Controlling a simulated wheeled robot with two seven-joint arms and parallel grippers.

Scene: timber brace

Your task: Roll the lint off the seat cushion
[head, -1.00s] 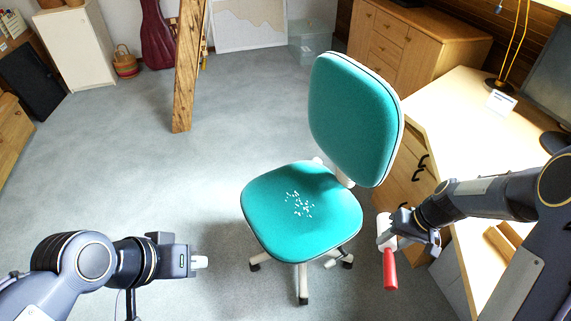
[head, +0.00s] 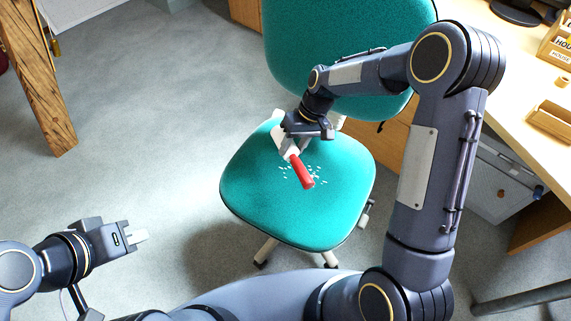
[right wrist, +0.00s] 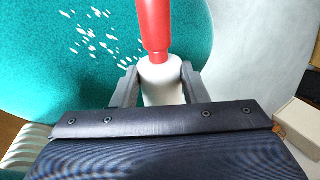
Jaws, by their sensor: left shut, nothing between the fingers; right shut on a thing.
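The teal seat cushion (head: 250,195) of the office chair lies below my right arm, with white lint flecks (head: 290,180) clustered near its middle. The lint (right wrist: 92,35) also shows in the right wrist view, beside the tool. My right gripper (head: 296,138) is shut on the lint roller (head: 304,175), which has a red handle and a white part. In the right wrist view the roller (right wrist: 155,25) sits between the two fingers. It is over the cushion; I cannot tell whether it touches. My left gripper (head: 138,237) is shut and empty, left of the chair above the floor.
The teal backrest (head: 300,50) rises behind the seat, close to my right arm. A desk (head: 500,75) stands at the right with a wooden holder (head: 552,118) on it. A timber post (head: 38,80) stands at the far left. The grey floor (head: 150,130) between is clear.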

